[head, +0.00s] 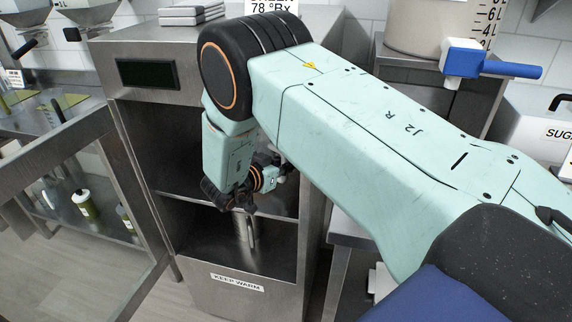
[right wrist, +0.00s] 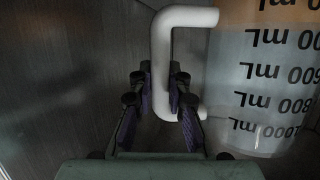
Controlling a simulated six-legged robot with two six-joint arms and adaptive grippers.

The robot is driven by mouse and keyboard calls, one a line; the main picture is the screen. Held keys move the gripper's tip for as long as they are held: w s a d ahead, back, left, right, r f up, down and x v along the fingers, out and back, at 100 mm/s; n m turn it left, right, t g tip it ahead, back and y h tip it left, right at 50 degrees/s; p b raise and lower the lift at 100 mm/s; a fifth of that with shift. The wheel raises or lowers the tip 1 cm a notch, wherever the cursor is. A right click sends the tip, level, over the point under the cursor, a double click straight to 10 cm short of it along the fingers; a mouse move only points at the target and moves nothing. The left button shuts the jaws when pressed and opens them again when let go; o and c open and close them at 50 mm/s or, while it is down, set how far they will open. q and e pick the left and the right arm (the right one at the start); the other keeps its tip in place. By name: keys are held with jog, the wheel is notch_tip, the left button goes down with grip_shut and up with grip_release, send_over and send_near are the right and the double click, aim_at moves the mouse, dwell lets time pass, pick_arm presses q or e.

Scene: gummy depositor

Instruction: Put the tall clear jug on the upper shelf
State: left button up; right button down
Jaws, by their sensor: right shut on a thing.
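In the right wrist view a clear jug (right wrist: 262,90) with black mL markings and a white handle (right wrist: 163,60) stands out on the right. My right gripper (right wrist: 166,95) has its fingers closed around the upright part of that handle. In the head view the right gripper (head: 240,192) is at the open front of the steel cabinet, near the edge of its middle shelf (head: 185,197). My left gripper is not in view.
An open glass-panelled door (head: 75,215) is left of the cabinet. A pot with a blue-handled tap (head: 490,62) and a sugar bin (head: 535,125) are at right.

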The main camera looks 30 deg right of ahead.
jog(key=shift+w+f, duration=0.1)
jog(key=shift+w, duration=0.2)
jog(key=c, duration=1.7)
grip_release()
jog(key=shift+w+a+f, duration=0.1)
jog(key=shift+w+f, duration=0.1)
jog(key=shift+f, duration=0.1)
jog(key=shift+c, duration=0.2)
jog(key=shift+o, duration=0.7)
jog(key=shift+w+a, duration=0.1)
jog(key=shift+a, duration=0.05)
jog(key=shift+o, duration=0.8)
jog(key=shift+r, duration=0.1)
jog(key=shift+o, duration=0.7)
jog(key=shift+s+r, duration=0.15)
jog(key=shift+s, duration=0.4)
jog(key=shift+w, duration=0.4)
jog(key=shift+a, duration=0.35)
pick_arm(q)
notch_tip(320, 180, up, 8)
jog(key=p, duration=0.8)
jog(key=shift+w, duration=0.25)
pick_arm(e)
jog(key=v, duration=1.1)
jog(key=shift+s, duration=0.35)
